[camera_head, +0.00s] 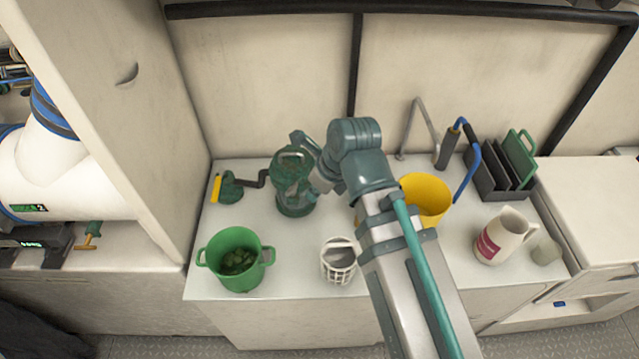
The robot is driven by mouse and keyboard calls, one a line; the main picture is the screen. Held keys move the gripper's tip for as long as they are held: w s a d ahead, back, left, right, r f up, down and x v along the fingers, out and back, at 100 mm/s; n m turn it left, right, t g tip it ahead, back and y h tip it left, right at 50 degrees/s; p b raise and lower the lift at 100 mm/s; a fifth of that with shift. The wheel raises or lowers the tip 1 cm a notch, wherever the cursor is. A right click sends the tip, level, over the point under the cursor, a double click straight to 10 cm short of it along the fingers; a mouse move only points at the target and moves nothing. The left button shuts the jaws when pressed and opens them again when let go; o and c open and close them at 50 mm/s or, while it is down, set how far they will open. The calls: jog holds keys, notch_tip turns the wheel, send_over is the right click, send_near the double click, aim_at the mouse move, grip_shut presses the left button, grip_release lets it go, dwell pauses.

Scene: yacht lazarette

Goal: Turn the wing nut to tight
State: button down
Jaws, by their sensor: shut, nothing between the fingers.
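A green strainer-like housing (294,205) with a round lid and a clear-looking body stands on the white worktop, left of my arm. The wing nut cannot be made out; the top of the housing is small and partly crowded by teal parts. My gripper (309,189) is at the right side of this housing, low beside its body and largely hidden by my arm. It is shut with nothing visible in it. Whether it touches the housing cannot be told.
A green two-handled pot (236,261) and a white slotted basket (339,262) stand in front. A green fitting with a yellow handle (216,188) is left. A yellow bucket (427,198), white jug (503,238) and dark rack (497,173) are right. The worktop (298,275) has clear patches.

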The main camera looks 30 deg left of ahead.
aim_at(292, 191)
jog(key=shift+w+a+f+p, duration=0.1)
jog(key=shift+w+a+f, duration=0.05)
jog(key=shift+a+f, duration=0.65)
jog(key=shift+w+a+f+p, duration=0.15)
jog(key=shift+a+f, duration=0.3)
jog(key=shift+a, duration=0.55)
jog(key=shift+w+a+f+p, duration=0.1)
jog(key=shift+w+a+f, duration=0.1)
jog(key=shift+a+f, duration=0.6)
jog(key=shift+a+r, duration=0.15)
jog(key=shift+r, duration=0.05)
